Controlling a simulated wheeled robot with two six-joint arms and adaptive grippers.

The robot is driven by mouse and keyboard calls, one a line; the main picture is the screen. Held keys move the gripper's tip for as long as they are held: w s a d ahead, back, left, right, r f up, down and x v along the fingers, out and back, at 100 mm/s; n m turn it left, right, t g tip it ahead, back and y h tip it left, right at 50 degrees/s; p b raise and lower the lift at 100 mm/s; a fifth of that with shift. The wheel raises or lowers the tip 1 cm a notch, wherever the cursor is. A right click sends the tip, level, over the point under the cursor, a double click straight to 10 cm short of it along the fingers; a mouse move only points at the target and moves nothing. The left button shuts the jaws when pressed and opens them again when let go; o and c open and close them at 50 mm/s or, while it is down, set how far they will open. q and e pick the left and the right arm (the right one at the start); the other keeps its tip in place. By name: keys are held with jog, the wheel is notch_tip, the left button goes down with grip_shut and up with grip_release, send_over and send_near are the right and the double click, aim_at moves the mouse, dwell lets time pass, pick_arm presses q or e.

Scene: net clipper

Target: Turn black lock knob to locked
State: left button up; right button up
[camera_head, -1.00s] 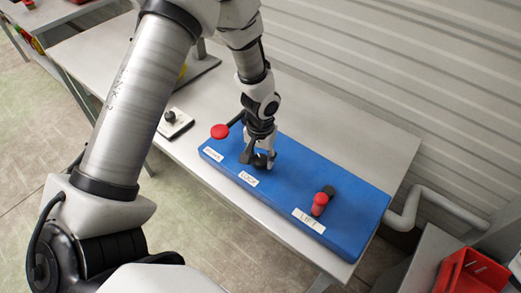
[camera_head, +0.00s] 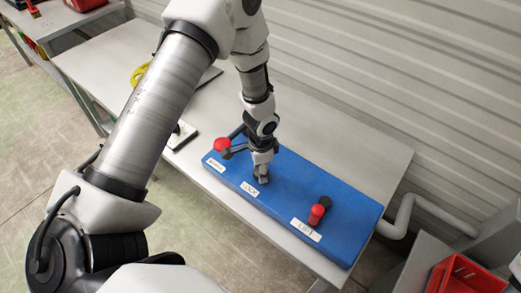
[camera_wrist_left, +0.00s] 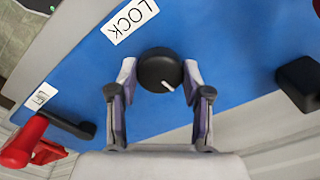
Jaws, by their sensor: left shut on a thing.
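The black lock knob (camera_wrist_left: 158,68) is round, with a white pointer line at its edge in the left wrist view. The line points down and slightly right, away from the LOCK label (camera_wrist_left: 130,19). My left gripper (camera_wrist_left: 160,76) is shut on the knob, with one finger on each side of it. In the head view the left gripper (camera_head: 262,179) reaches down to the blue panel (camera_head: 345,205) just behind the LOCK label (camera_head: 249,189), and the knob is mostly hidden. My right gripper is not in view.
A red-knobbed lever (camera_head: 222,146) stands left of the gripper, close to it. A red-ended LIFT lever (camera_head: 317,214) is to the right. The grey table (camera_head: 350,150) is clear behind the panel. A red bin (camera_head: 465,275) is at lower right.

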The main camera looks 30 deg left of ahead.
pick_arm(q)
jog(key=shift+s+f+m+p, duration=0.1)
jog(key=shift+m+p, duration=0.25)
jog(key=shift+m, duration=0.45)
jog(key=o, duration=1.2)
jog(key=shift+c, duration=0.2)
jog(key=shift+d, duration=0.1)
notch_tip(320, 180, up, 12)
jog(key=shift+w, duration=0.2)
